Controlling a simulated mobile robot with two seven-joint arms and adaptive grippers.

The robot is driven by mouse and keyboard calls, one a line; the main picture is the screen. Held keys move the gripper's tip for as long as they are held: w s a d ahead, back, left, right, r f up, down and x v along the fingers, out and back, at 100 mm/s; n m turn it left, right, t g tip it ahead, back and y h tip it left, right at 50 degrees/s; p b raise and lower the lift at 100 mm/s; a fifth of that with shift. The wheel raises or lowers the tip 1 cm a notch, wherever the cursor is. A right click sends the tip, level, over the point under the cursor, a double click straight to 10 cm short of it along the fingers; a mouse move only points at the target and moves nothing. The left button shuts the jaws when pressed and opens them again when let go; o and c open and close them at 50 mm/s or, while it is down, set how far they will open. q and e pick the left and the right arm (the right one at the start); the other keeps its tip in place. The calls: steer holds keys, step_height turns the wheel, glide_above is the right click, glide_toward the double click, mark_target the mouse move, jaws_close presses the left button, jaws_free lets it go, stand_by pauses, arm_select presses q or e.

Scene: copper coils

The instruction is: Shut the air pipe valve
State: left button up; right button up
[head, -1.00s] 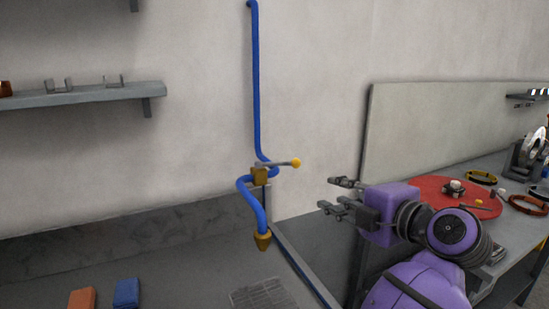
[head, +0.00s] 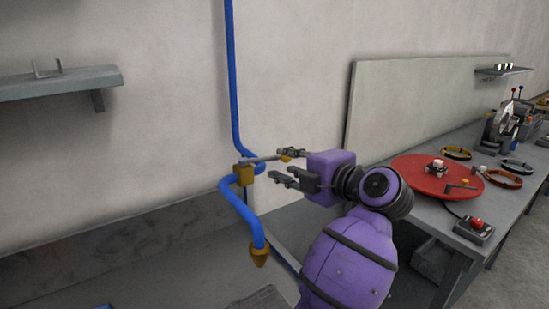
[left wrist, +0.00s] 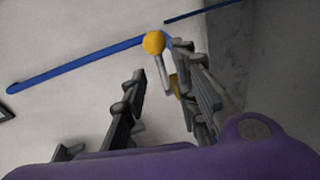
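The blue air pipe (head: 232,75) runs down the wall to a yellow valve body (head: 244,175), then bends down to a yellow nozzle (head: 260,256). The valve's grey lever (head: 262,159) sticks out to the right and ends in a yellow ball, partly covered by a finger. My left gripper (head: 284,167) is open at the lever's ball end. In the left wrist view the yellow ball (left wrist: 154,43) and lever (left wrist: 163,75) appear between the spread fingers, nearer the right finger. I cannot tell whether a finger touches the lever. My right gripper is not in view.
A grey wall shelf (head: 60,84) is at the upper left. To the right stands a workbench with a red disc (head: 437,178), coils and a red-button box (head: 475,230). A pale panel (head: 430,110) stands behind it. The grey surface below the pipe looks mostly clear.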

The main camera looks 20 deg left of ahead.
mark_target(274, 159)
arm_select(q)
steer(key=shift+x, duration=2.25)
jaws_close()
steer(key=shift+r, duration=0.1)
